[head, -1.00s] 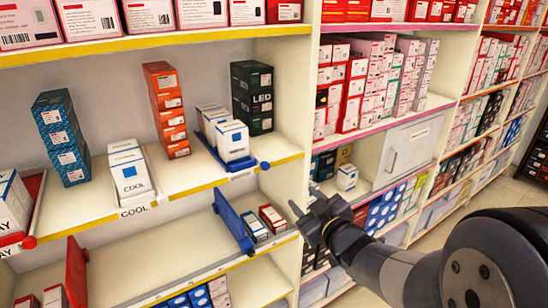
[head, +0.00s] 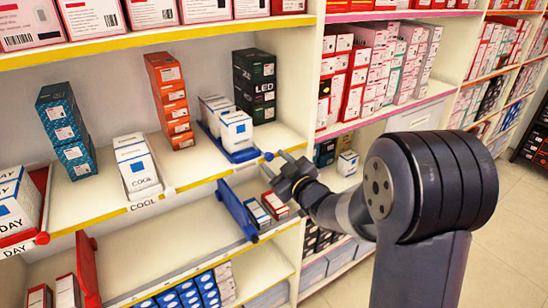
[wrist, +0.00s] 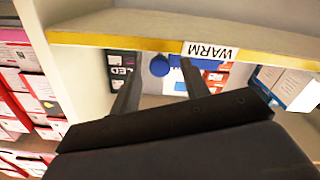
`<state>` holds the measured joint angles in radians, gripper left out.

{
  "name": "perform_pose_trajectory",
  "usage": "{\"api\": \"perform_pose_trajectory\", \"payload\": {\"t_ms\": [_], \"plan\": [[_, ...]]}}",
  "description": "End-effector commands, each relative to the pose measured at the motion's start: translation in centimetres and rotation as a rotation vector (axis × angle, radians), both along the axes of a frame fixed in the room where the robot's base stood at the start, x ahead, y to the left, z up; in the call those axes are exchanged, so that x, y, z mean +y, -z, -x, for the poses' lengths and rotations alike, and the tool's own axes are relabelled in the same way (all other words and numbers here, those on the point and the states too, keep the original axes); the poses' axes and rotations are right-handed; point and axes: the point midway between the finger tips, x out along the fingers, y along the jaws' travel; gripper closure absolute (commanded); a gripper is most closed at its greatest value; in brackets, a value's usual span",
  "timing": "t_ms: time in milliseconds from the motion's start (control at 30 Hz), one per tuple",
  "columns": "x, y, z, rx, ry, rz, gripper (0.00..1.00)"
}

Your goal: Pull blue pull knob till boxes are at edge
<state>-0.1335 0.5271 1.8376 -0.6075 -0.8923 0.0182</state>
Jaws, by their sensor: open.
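The blue pull knob (head: 268,156) sticks out at the front of a blue tray (head: 240,156) on the middle shelf.
A lower shelf holds another blue pusher (head: 236,212) beside small boxes. A vertical shelf panel (head: 295,90) rises just right of the knob. The aisle floor (head: 510,220) is clear.

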Motion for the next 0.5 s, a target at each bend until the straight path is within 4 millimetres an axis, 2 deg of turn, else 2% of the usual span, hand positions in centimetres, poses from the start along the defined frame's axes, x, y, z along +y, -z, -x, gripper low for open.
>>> {"api": "perform_pose_trajectory", "payload": {"t_ms": [133,433,500], "plan": [[0.57,-0.03,-0.77,0.0,-0.001,0.0,0.56],[0.66,0.05,-0.95,0.0,0.0,0.0,0.56],[0.66,0.05,-0.95,0.0,0.0,0.0,0.6]]}}
